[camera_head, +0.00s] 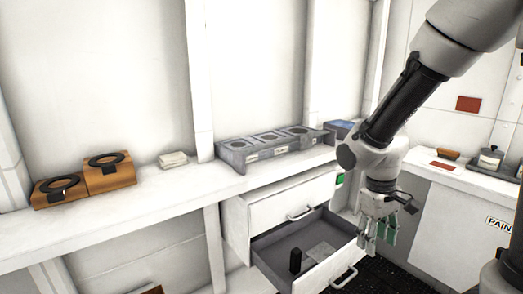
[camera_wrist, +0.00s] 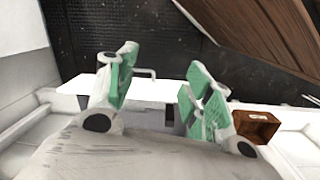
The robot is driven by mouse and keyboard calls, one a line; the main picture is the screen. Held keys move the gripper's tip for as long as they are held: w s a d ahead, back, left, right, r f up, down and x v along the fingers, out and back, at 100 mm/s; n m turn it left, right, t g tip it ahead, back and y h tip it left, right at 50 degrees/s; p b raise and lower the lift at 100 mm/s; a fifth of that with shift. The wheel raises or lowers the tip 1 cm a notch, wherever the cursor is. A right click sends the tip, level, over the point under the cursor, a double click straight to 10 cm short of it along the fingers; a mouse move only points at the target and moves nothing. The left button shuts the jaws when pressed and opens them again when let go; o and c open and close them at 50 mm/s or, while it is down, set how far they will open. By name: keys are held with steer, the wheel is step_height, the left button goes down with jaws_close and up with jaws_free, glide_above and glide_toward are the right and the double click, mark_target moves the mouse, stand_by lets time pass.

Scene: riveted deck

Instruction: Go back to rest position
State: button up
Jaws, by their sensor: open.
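My gripper (camera_head: 378,230) hangs from my arm at the right in the head view, pointing down beside the right end of an open drawer (camera_head: 333,234). In the wrist view my gripper (camera_wrist: 155,97) shows its green-padded fingers spread apart with nothing between them. The upper drawer (camera_head: 275,208) also stands out a little from the counter.
A white counter (camera_head: 130,213) runs along the wall. On it are two orange-brown blocks with black rings (camera_head: 110,172), a small white block (camera_head: 173,160) and a grey holder with round openings (camera_head: 270,147). A brown box (camera_wrist: 256,126) shows in the wrist view.

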steer(key=s+d+r+m+t, duration=0.1)
steer(key=s+d+r, duration=0.1)
steer(key=r, duration=0.3)
steer(key=s+d+r+m+t, duration=0.2)
steer(key=s+d+r, duration=0.1)
steer(key=s+r, duration=0.2)
steer(key=s+d+r+m+t+y, duration=0.1)
steer(key=s+d+r+t, duration=0.1)
steer(key=r, duration=0.5)
steer(key=shift+s+d+m, duration=0.3)
steer(key=shift+s+d, duration=0.25)
steer(key=shift+s, duration=0.25)
steer(key=shift+c, duration=0.3)
